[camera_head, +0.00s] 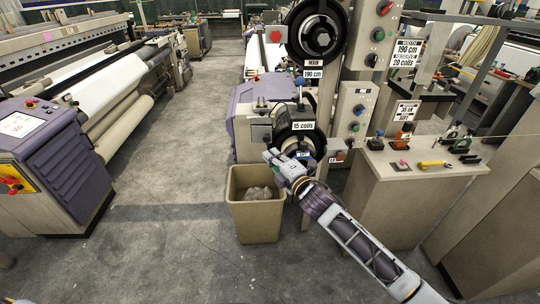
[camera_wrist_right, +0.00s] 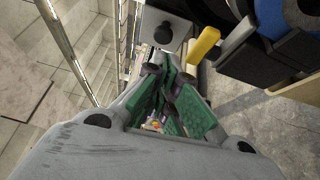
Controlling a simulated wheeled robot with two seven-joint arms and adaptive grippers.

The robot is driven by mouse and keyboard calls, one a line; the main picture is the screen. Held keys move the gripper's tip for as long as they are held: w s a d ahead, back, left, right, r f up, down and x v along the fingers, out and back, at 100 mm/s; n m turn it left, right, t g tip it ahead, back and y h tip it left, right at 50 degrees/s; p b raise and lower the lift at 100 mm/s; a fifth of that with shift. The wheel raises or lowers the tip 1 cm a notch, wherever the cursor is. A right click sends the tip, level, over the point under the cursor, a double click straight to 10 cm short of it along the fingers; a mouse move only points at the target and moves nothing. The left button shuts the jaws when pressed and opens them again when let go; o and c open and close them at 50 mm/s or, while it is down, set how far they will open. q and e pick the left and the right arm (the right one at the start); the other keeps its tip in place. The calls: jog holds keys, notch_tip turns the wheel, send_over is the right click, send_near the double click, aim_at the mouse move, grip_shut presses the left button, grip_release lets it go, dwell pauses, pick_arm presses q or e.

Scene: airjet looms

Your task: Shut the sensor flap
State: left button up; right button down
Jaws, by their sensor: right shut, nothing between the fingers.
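My right gripper (camera_head: 270,155) is in front of the lower part of the loom's feeder unit, above a tan bin. In the right wrist view its green-padded fingers (camera_wrist_right: 168,95) are closed together with nothing between them. Just beyond the fingertips, that view shows a grey plate with a black knob (camera_wrist_right: 164,32) and a yellow bar (camera_wrist_right: 203,45) to its right.
The tan bin (camera_head: 255,216) stands on the floor below the gripper. A black drum labelled "15 coils" (camera_head: 303,126) is close above and to the right. A workbench (camera_head: 405,172) with tools stands at right. Open floor (camera_head: 160,240) lies to the left.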

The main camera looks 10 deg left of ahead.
pick_arm(q)
jog(key=shift+a+f+b, duration=0.25)
jog(key=shift+a, duration=0.3)
jog(key=shift+a+f+b, duration=0.25)
jog(key=shift+a, duration=0.25)
pick_arm(e)
jog(key=v, duration=0.8)
jog(key=shift+w+d, duration=0.25)
jog(key=shift+d, duration=0.1)
jog(key=shift+r, duration=0.15)
pick_arm(q)
jog(key=shift+d, duration=0.15)
